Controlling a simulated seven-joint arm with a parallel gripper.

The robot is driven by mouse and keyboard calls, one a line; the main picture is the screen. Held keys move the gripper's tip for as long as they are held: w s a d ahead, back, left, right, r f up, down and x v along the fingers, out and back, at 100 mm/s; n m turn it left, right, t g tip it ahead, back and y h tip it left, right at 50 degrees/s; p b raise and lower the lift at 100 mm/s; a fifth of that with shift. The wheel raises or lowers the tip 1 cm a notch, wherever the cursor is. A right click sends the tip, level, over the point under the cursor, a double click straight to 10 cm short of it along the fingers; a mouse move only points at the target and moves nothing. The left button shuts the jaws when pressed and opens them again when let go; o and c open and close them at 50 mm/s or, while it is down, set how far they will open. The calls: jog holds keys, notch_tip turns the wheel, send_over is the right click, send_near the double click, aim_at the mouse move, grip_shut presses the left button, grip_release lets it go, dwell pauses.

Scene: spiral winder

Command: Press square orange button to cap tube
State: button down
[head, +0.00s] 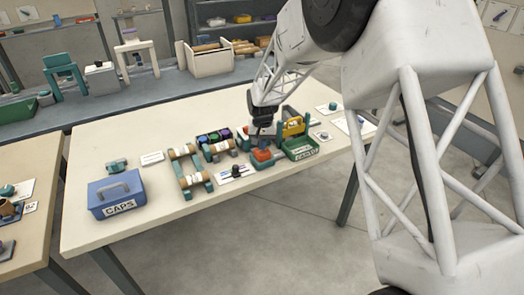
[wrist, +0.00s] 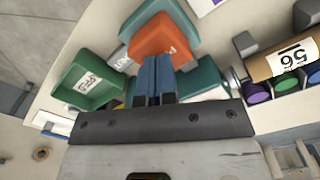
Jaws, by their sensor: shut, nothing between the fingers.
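The square orange button (head: 262,155) sits on a teal base at the right part of the pale table. In the wrist view the button (wrist: 158,40) lies just beyond my fingertips. My gripper (head: 261,143) points down over the button, with its blue fingers (wrist: 155,62) shut together and empty. The fingertips overlap the button's near edge in the wrist view; I cannot tell whether they touch it. A brown tube (wrist: 268,66) with a label reading 56 lies beside a row of purple, green and blue caps (wrist: 285,83).
A green tray (head: 302,152) stands right of the button, close to my gripper. A roller stand (head: 192,180) is to the left. A blue CAPS box (head: 116,195) sits at the table's left end.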

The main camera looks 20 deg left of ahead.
jog(key=shift+f, duration=1.5)
jog(key=shift+r, duration=4.05)
